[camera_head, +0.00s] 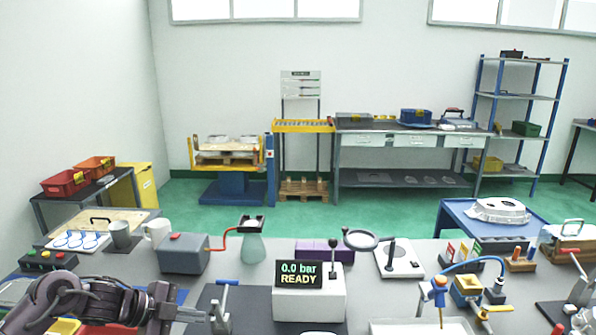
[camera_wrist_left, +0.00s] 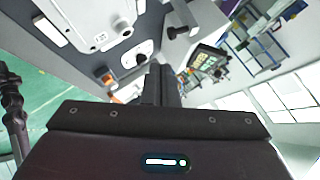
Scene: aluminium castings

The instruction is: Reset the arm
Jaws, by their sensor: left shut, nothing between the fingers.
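My left arm comes in at the lower left of the head view, folded low over the near left part of the bench. Its gripper (camera_head: 196,315) points right and is shut and empty, beside a small blue-handled clamp (camera_head: 222,305). In the left wrist view the closed fingers (camera_wrist_left: 160,85) stick up from the dark gripper body, with nothing between them. My right gripper is in neither view.
A casting (camera_head: 497,211) lies on a blue cart behind.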

